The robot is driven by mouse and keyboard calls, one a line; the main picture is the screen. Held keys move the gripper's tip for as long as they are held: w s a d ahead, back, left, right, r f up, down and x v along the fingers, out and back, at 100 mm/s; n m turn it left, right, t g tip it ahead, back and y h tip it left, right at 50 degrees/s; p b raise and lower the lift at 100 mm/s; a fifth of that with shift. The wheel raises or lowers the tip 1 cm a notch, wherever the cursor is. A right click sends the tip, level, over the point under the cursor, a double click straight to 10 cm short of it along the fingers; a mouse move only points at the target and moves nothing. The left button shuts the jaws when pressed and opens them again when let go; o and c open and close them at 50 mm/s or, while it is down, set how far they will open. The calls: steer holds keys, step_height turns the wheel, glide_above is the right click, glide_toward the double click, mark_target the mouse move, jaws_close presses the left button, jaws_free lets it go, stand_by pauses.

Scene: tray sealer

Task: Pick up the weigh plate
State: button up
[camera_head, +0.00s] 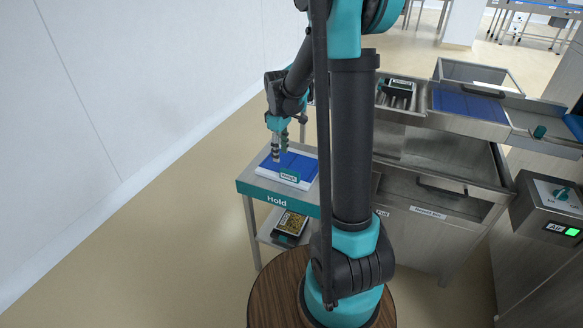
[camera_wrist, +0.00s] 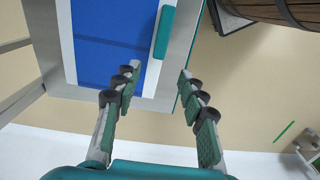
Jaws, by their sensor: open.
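A flat plate with a blue top and white rim (camera_head: 303,182) lies on the Hold table, and I take it for the weigh plate. My gripper (camera_head: 280,155) is over the plate in the head view. In the wrist view my gripper (camera_wrist: 157,73) is open and empty, its left finger over the blue face and its right finger past the white rim.
The Hold table (camera_head: 252,187) has a lower shelf holding a dark tray of food (camera_head: 291,222). A steel bench with a drawer (camera_head: 435,185) stands to the right, with a blue-lined tray (camera_head: 470,104) on top. A control box (camera_head: 550,200) is far right. The floor left is clear.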

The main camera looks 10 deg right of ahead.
mark_target(282, 169)
steer(key=shift+d+f, duration=0.2)
steer(key=shift+f, duration=4.5)
jaws_close()
